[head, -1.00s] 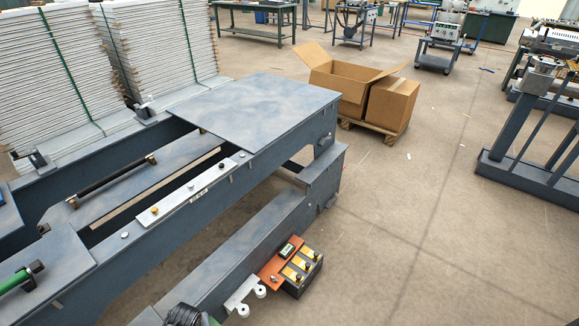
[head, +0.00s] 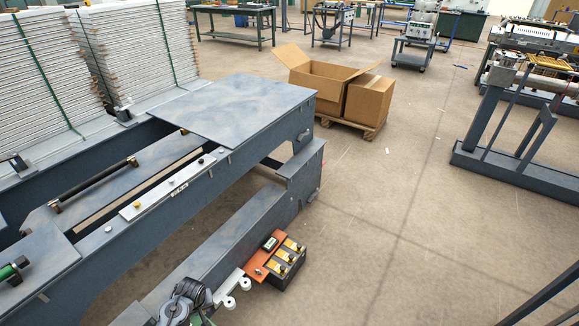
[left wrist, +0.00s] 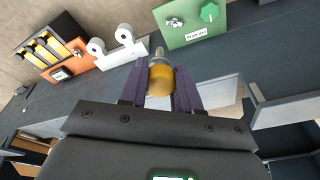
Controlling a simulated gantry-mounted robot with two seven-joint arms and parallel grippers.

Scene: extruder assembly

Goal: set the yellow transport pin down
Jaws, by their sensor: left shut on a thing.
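In the left wrist view, my left gripper (left wrist: 160,72) is shut on the yellow transport pin (left wrist: 160,83). The pin is a short yellow cylinder with a metal end, held between the two purple fingers. The fingers hide its sides. The metal end points away from the palm, towards the lower edge of a green panel (left wrist: 190,38); I cannot tell whether it touches anything. In the head view, the pin in my gripper cannot be made out. My right gripper is in neither view.
An orange bracket (head: 262,265) with a black box of yellow-topped slots (head: 285,262) and a white plate with rollers (head: 233,284) are mounted along the dark machine frame (head: 210,252). Cardboard boxes (head: 368,102) stand on a pallet behind. Open floor lies to the right.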

